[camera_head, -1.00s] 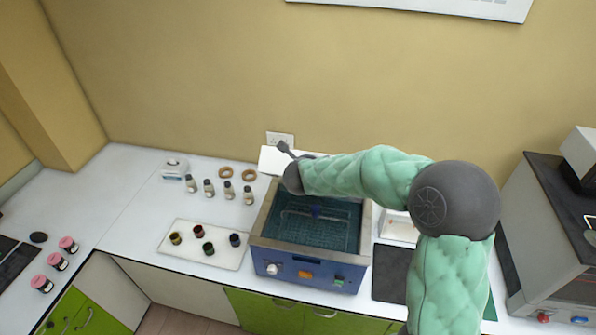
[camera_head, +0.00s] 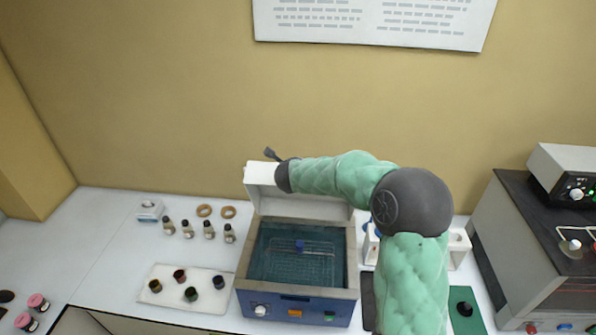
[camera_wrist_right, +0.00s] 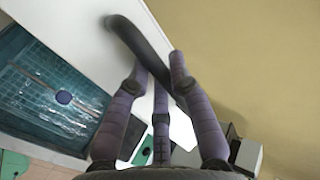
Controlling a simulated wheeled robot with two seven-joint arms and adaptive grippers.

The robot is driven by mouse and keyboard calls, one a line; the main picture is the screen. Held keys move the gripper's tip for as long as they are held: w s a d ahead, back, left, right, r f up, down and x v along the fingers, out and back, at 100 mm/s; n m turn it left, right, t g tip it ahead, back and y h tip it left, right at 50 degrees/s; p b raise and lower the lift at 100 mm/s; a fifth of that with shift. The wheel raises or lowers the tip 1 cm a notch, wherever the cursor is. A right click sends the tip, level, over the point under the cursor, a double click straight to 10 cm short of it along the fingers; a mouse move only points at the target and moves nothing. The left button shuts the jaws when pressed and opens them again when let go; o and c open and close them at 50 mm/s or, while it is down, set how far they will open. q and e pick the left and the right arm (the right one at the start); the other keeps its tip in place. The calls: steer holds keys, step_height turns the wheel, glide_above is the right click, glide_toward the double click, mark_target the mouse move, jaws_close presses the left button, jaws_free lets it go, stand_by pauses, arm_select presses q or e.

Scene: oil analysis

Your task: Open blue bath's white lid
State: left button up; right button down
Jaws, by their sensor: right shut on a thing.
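The blue bath (camera_head: 300,305) stands on the counter with its top open, showing water and a wire rack with a blue knob (camera_head: 299,246). Its white lid (camera_head: 320,207) is raised along the bath's rear edge, tilted up, partly behind my right arm. In the right wrist view the lid (camera_wrist_right: 85,30) shows as a white panel beside the water. My right gripper (camera_wrist_right: 158,66) is shut on the lid's dark handle (camera_wrist_right: 132,36). In the head view the handle (camera_head: 271,154) sticks out past my right wrist, and the fingers are mostly hidden. My left gripper is out of view.
A white tray (camera_head: 157,299) with several small dark-capped jars lies left of the bath. Several bottles (camera_head: 188,229) and two brown rings (camera_head: 204,210) stand behind it. A white rack (camera_head: 459,246) is right of my arm. A grey machine (camera_head: 540,240) stands far right.

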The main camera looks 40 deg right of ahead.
steer(key=shift+r, duration=0.15)
steer(key=c, duration=1.1)
jaws_free()
steer(key=shift+a, duration=0.1)
steer(key=v, duration=1.2)
